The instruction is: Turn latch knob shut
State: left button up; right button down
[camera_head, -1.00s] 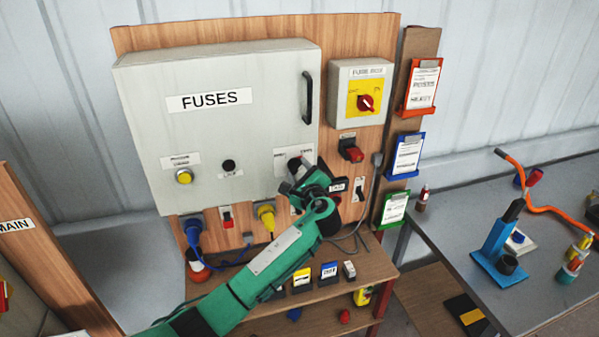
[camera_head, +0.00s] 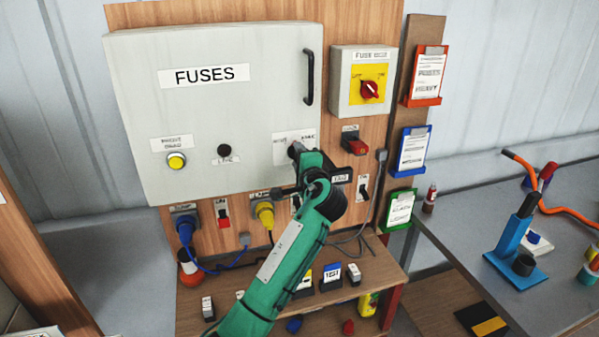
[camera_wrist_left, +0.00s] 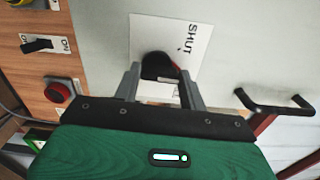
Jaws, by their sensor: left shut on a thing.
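The latch knob (camera_wrist_left: 158,66) is dark and round and sits on a white label with the word SHUT, on the grey fuse box door (camera_head: 250,100). My left gripper (camera_wrist_left: 160,84) has one finger on each side of the knob and is shut on it. In the head view the left gripper (camera_head: 299,152) reaches the label at the door's lower right, and its fingers hide most of the knob. The door lies flat against the box. My right gripper is not in view.
A black door handle (camera_head: 308,76) is above the knob. Blue (camera_head: 184,225) and yellow plugs (camera_head: 264,216) sit below the door. A wooden shelf (camera_head: 385,268) holds small fuses.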

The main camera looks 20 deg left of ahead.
pick_arm(q)
jog(key=shift+a+f+n+b, duration=0.1)
jog(key=shift+f+n+b, duration=0.05)
jog(key=shift+n+b, duration=2.35)
jog(key=shift+f+n+b, duration=0.1)
jog(key=shift+n+b, duration=2.2)
jog(key=shift+b, duration=0.25)
jog(key=o, duration=1)
jog(key=shift+r, duration=0.1)
